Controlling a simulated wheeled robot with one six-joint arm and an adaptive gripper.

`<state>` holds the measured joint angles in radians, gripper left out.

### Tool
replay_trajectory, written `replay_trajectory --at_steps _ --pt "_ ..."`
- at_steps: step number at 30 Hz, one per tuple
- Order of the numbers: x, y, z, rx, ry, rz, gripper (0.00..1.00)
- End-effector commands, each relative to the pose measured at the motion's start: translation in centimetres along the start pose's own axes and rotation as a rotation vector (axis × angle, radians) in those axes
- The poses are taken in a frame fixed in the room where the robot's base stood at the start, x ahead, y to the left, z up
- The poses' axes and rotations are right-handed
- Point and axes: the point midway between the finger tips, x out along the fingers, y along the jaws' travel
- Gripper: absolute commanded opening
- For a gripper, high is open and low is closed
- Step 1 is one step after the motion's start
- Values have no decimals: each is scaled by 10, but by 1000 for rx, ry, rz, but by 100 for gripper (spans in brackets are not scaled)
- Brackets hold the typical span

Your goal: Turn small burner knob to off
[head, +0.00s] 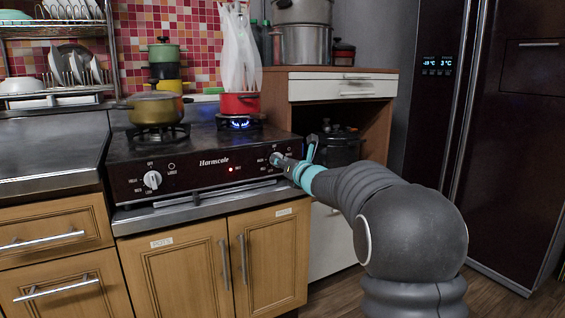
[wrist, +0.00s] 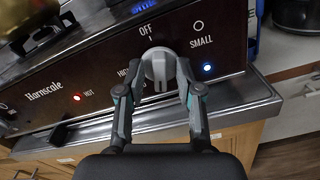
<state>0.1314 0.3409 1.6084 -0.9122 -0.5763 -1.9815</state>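The small burner knob (wrist: 158,66) is a pale grey dial on the dark stove front, below the OFF mark and left of the SMALL label. Its grip bar looks roughly upright; which end is the pointer I cannot tell. My gripper (wrist: 158,72) has its fingers spread, one on each side of the knob; a narrow gap seems to show at the left, and contact at the right is unclear. In the head view my gripper (head: 282,161) reaches the panel's right end and partly covers the knob. A blue flame (head: 239,124) burns under the red pot (head: 239,104).
The large burner knob (head: 152,180) sits at the panel's left, below a yellow-brown pot (head: 155,109). A red HOT light (wrist: 77,97) and a blue light (wrist: 208,67) glow. A metal ledge (wrist: 80,134) runs below the panel, close under my fingers.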

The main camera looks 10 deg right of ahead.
Motion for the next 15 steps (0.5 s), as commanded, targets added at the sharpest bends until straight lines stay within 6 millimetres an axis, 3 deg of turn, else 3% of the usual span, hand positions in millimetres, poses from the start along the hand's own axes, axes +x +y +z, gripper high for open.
replay_trajectory --at_steps 1,3,15 --pt "0 0 0 0 0 0 17" --pt "0 0 0 0 0 0 0" --pt "0 0 0 29 0 0 0"
